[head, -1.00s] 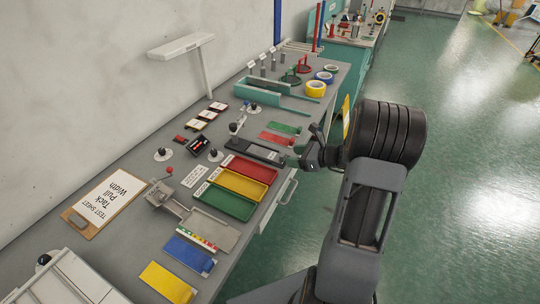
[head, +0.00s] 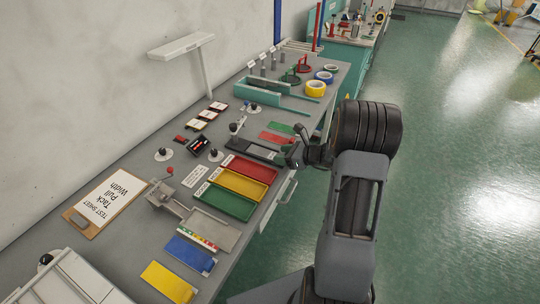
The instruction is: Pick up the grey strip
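A dark grey strip (head: 266,153) lies on the bench, just beyond the red tray, between that tray and a red strip (head: 276,137). It is the only grey strip I can make out, and its right end is partly covered by my gripper. My gripper (head: 295,158) is over the bench's front edge at the strip's right end. It is small and dark here, so I cannot tell whether its fingers are open or touch the strip.
Red (head: 249,168), yellow (head: 240,184) and green (head: 225,202) trays stand nearer along the bench. A green strip (head: 282,128) lies beyond the red one. Blue (head: 190,254) and yellow (head: 168,282) strips lie at the near end. Tape rolls (head: 316,88) stand at the far end.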

